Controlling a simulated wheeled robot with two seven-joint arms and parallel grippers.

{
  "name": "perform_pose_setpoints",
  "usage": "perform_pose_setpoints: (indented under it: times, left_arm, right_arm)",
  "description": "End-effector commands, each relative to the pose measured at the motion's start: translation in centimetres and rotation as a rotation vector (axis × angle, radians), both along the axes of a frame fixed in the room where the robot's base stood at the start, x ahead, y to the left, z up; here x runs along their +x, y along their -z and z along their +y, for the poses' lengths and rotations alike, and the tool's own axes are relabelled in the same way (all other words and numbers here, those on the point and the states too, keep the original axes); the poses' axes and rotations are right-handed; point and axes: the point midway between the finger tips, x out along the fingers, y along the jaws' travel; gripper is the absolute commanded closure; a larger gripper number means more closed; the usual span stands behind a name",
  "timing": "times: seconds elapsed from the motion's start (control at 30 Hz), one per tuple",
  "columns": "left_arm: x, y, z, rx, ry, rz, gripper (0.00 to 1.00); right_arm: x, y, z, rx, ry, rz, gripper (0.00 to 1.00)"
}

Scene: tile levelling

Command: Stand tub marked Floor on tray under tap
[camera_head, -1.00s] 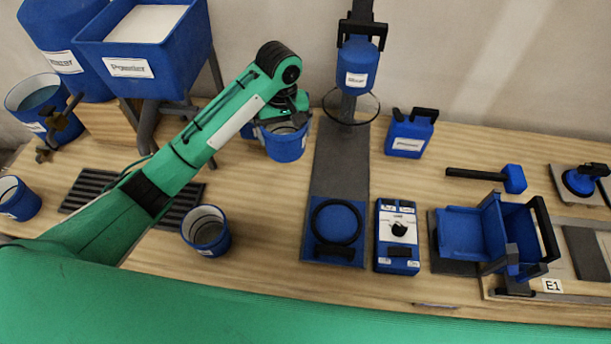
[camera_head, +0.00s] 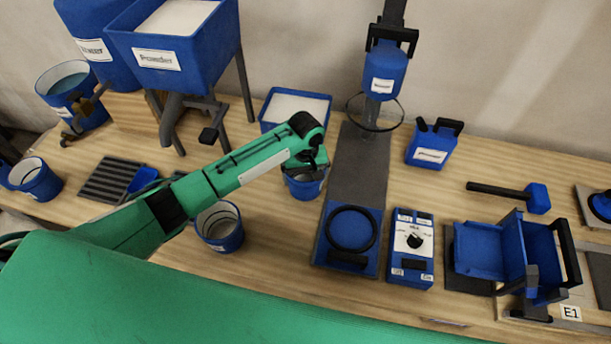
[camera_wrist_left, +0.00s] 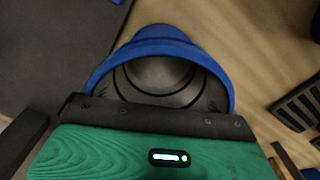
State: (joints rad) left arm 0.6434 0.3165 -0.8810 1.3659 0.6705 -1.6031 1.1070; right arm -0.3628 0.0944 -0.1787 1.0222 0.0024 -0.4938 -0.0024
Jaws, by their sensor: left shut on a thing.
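My left gripper (camera_head: 308,165) is shut on a blue tub (camera_head: 303,187), left of the grey strip under the mixer. Any word on this tub is hidden or too small to read. In the left wrist view its blue rim (camera_wrist_left: 160,44) and grey inside show between my fingers (camera_wrist_left: 155,118); its contents are unclear. My right gripper is not in view.
A blue piece (camera_head: 143,179) is at the tray's right end. The powder hopper (camera_head: 165,60) stands behind. A white-filled box (camera_head: 297,107) is behind my gripper.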

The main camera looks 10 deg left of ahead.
Motion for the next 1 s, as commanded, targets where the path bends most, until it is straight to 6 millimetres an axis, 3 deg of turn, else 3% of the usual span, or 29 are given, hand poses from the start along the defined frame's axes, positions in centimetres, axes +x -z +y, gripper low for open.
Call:
perform_pose_setpoints:
  times: [0.37, 0.4, 0.43, 0.73, 0.87, 1.0]
  left_arm:
    - [0.0, 0.6, 0.0, -0.001, 0.001, 0.0, 0.31]
    - [0.0, 0.7, 0.0, -0.001, 0.001, -0.001, 0.05]
    - [0.0, 0.7, 0.0, -0.001, 0.001, -0.002, 0.0]
    - [0.1, 0.4, 0.0, -0.001, 0.001, -0.001, 0.0]
    - [0.1, -1.4, -0.1, -0.003, 0.001, -0.003, 0.0]
    - [0.1, -4.4, -0.1, -0.004, 0.002, -0.004, 0.0]
  right_arm:
    - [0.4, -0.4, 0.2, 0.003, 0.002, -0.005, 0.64]
    - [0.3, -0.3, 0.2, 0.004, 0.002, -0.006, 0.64]
    - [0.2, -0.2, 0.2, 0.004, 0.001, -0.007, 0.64]
    - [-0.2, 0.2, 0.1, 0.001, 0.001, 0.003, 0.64]
    - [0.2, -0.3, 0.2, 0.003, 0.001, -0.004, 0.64]
    - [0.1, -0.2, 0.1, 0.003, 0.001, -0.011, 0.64]
